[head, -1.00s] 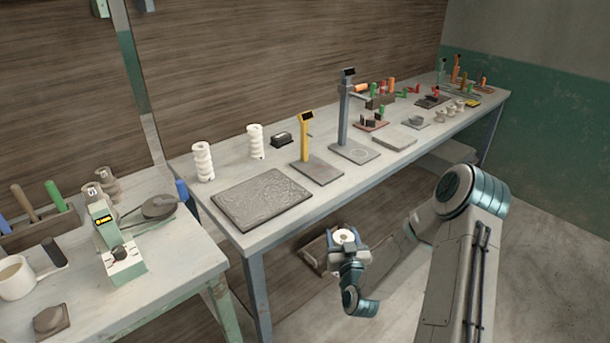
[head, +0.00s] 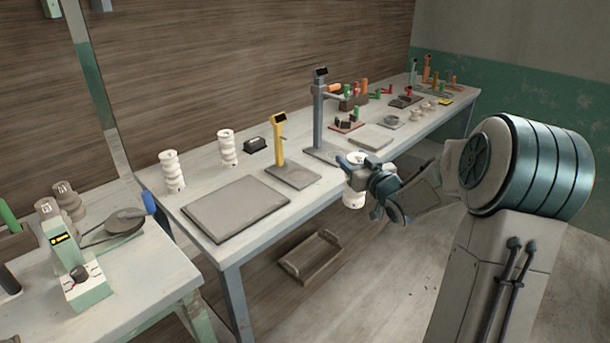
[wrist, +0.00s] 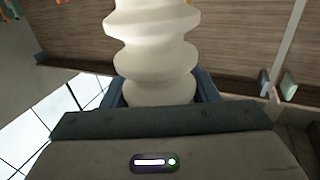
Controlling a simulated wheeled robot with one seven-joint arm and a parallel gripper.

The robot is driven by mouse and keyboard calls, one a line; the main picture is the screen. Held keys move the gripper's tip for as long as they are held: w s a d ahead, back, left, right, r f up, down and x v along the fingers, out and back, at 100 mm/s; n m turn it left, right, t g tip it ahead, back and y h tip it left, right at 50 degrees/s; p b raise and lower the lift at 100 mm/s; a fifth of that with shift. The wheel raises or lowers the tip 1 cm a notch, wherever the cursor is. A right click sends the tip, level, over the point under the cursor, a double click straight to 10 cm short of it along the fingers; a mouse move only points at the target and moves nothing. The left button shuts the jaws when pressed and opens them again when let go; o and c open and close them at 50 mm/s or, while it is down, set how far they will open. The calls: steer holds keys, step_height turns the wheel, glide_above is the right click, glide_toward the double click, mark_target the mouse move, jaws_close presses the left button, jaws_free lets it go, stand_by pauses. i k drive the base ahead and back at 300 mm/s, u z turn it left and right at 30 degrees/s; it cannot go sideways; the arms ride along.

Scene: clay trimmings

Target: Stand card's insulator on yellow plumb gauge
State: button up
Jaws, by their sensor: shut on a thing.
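My gripper (head: 366,166) is shut on a white ribbed insulator (head: 353,198), which it holds upright in front of the long bench's front edge. The held insulator also fills the upper middle of the wrist view (wrist: 152,50), between the two blue fingers. The yellow plumb gauge (head: 279,140) stands on the bench, a yellow post with a dark display on a flat grey base plate (head: 300,177). The plate looks empty. My gripper is to the right of this gauge and nearer the camera. No card can be made out.
Two more white insulators (head: 172,171) (head: 228,148) stand at the back left of the bench. A grey slab (head: 236,207) lies left of the yellow gauge. A grey gauge (head: 319,115) stands behind my gripper. A wooden tray (head: 311,258) lies below the bench.

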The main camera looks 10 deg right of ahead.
mark_target(299, 175)
steer(key=u, duration=0.05)
steer(key=i, duration=0.9)
